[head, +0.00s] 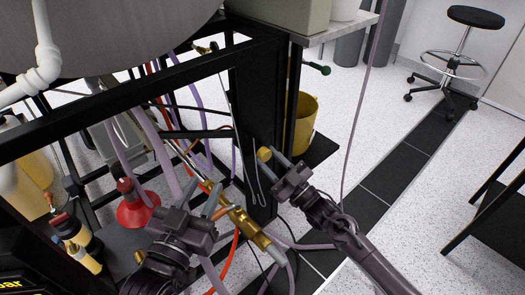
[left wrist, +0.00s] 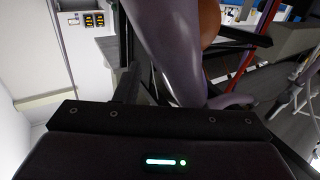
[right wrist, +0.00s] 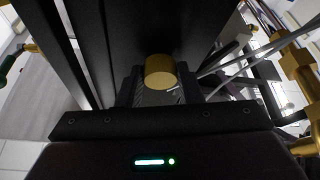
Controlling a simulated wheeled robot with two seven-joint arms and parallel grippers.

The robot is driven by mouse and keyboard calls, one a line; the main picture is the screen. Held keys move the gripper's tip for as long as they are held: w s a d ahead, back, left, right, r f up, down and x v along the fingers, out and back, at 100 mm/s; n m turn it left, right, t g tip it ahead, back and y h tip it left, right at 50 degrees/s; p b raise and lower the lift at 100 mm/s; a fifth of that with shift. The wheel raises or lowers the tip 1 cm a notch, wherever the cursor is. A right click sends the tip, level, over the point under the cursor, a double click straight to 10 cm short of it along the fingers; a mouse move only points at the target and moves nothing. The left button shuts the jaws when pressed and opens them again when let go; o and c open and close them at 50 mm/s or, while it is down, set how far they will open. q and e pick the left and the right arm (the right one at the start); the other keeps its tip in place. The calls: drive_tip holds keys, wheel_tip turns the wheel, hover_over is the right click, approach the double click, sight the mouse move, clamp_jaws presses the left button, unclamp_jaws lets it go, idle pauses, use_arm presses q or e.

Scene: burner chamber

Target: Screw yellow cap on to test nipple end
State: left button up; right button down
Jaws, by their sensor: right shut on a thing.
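The yellow cap (head: 264,154) is between the fingertips of my right gripper (head: 273,161), beside the black frame post. My right gripper is shut on it. In the right wrist view the cap (right wrist: 160,71) shows as a short brass-yellow cylinder in front of the dark post. My left gripper (head: 203,195) is among the hoses at the lower middle, its fingers apart. A brass pipe assembly (head: 247,226) runs diagonally between the grippers. I cannot tell which fitting is the test nipple end.
The black frame (head: 255,110) stands close to my right gripper. A yellow bucket (head: 302,122) is behind it. A red conical object (head: 138,208) is left of my left gripper. Hoses crowd the lower middle. A stool (head: 460,55) stands far right, with open floor before it.

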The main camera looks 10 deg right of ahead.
drive_tip(key=m+p, duration=0.1)
drive_tip(key=a+m+h+p, duration=0.1)
drive_tip(key=m, duration=0.1)
drive_tip(key=shift+s+t, duration=0.3)
drive_tip(key=shift+s, duration=0.05)
drive_tip(key=m+t+h+p, duration=0.1)
drive_tip(key=m, duration=0.2)
drive_tip(key=shift+a, duration=0.1)
drive_tip(key=shift+f, duration=0.2)
drive_tip(key=c, duration=1.3)
unclamp_jaws()
drive_tip(key=shift+c, duration=0.2)
drive_tip(key=o, duration=0.4)
drive_tip(key=shift+r, duration=0.1)
drive_tip(key=o, duration=0.3)
drive_tip(key=shift+w, duration=0.15)
drive_tip(key=shift+d+r, duration=0.1)
drive_tip(key=shift+d, duration=0.15)
